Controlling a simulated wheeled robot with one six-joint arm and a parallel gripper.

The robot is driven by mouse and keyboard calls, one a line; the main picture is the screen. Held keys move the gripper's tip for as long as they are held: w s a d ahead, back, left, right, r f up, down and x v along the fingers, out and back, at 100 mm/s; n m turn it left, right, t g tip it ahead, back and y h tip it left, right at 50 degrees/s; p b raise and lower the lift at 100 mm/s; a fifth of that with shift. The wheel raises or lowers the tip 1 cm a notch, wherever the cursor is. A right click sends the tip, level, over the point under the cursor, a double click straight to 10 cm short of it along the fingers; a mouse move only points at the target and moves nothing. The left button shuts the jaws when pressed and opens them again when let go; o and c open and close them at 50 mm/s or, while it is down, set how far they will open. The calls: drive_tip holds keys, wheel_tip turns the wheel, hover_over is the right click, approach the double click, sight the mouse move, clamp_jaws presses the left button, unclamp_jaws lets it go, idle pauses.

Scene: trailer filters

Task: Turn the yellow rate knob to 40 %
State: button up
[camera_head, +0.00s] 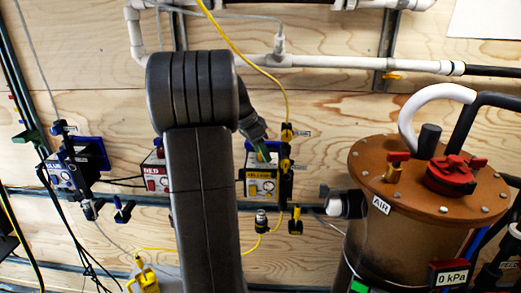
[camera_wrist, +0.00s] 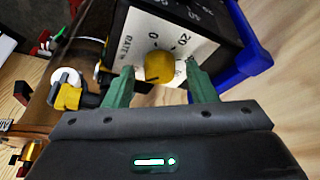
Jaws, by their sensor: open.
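The yellow rate knob (camera_wrist: 159,66) is on the white dial face of a dark pump box (camera_wrist: 185,20) in the wrist view. The dial reads "RATE %" with 0, 20 and higher marks. The knob's pointer direction is not clear. My gripper (camera_wrist: 158,70) is open, with one green finger on each side of the knob. I cannot tell whether either finger touches it. In the head view, the box labelled yellow (camera_head: 262,186) hangs on the wooden wall, with my gripper (camera_head: 263,153) at its top. The knob is too small to make out there.
A blue bracket (camera_wrist: 245,55) is behind the box. A yellow-and-black valve fitting (camera_wrist: 68,95) stands left of my fingers. In the head view, a red-labelled box (camera_head: 155,175) and a blue-labelled box (camera_head: 68,172) hang left. An orange-lidded tank (camera_head: 425,175) stands right.

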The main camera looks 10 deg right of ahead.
drive_tip(key=c, duration=1)
drive_tip(key=shift+o, duration=0.2)
drive_tip(key=shift+n, duration=0.4)
drive_tip(key=n+t, duration=0.1)
drive_tip(key=n, duration=0.1)
drive_tip(key=n+t+b, duration=0.1)
drive_tip(key=n, duration=0.1)
drive_tip(key=shift+s+d+n+y, duration=0.1)
drive_tip(key=shift+s+n+y, duration=0.05)
drive_tip(key=shift+n+y, duration=0.2)
drive_tip(key=n+y, duration=0.1)
drive_tip(key=n, duration=0.1)
drive_tip(key=n+t, duration=0.1)
drive_tip(key=n, duration=0.2)
drive_tip(key=shift+s+d+y+p, duration=0.1)
drive_tip(key=shift+y+p, duration=0.2)
drive_tip(key=shift+y, duration=0.05)
drive_tip(key=shift+n, duration=0.25)
drive_tip(key=o, duration=1)
drive_tip(key=shift+c, duration=0.2)
